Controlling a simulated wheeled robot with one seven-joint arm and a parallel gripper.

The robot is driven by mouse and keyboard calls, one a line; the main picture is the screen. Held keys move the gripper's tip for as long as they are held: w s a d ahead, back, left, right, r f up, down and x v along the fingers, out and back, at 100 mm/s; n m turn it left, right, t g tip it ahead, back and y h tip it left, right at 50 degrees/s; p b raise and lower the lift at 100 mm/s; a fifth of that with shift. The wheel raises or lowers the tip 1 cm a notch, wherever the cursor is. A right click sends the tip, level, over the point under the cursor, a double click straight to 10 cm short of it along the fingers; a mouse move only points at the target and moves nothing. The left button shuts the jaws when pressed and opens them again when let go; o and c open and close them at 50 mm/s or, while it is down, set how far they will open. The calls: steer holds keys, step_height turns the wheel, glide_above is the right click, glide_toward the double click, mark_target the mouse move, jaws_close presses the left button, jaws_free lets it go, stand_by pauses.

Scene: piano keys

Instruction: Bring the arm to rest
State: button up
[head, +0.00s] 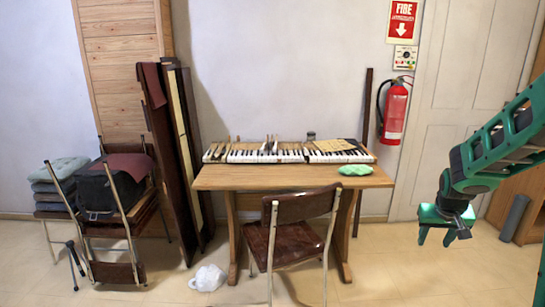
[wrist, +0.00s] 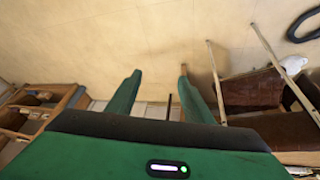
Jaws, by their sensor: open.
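My arm (head: 500,150) reaches in from the right edge of the head view, bent at the elbow. My gripper (head: 436,239) hangs from it with the fingers pointing down, in front of the door. It is open and empty. In the wrist view my gripper (wrist: 158,93) shows two green fingers spread apart, with bare floor and wall base beyond them. It touches nothing that I can see.
A wooden table (head: 225,181) carries piano keys (head: 262,153) and a green cloth (head: 355,170). A brown chair (head: 300,238) stands before it. A fire extinguisher (head: 395,113) hangs on the wall. A wooden cabinet (head: 500,195) stands at the right. Floor around my gripper is clear.

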steer(key=s+a+r+m+g, duration=0.1)
steer(key=s+r, duration=0.2)
steer(key=s, duration=0.6)
steer(key=s+a+r+g+y, duration=0.1)
steer(key=s+r, duration=0.2)
steer(key=s, duration=0.7)
steer(key=shift+a+m, duration=0.15)
steer(key=shift+m, duration=0.25)
steer(key=s+a, duration=0.1)
steer(key=s, duration=0.4)
steer(key=s+a+g+y, duration=0.1)
steer(key=s+a, duration=0.1)
steer(key=s, duration=0.3)
steer(key=s+a+r+m+g, duration=0.1)
steer(key=s+a, duration=0.1)
steer(key=s, duration=0.3)
steer(key=shift+s+y, duration=0.2)
steer(key=shift+y, duration=0.1)
steer(key=shift+c, duration=0.8)
steer(key=shift+s, duration=0.2)
steer(key=shift+c, duration=1.2)
steer(key=shift+a, duration=0.15)
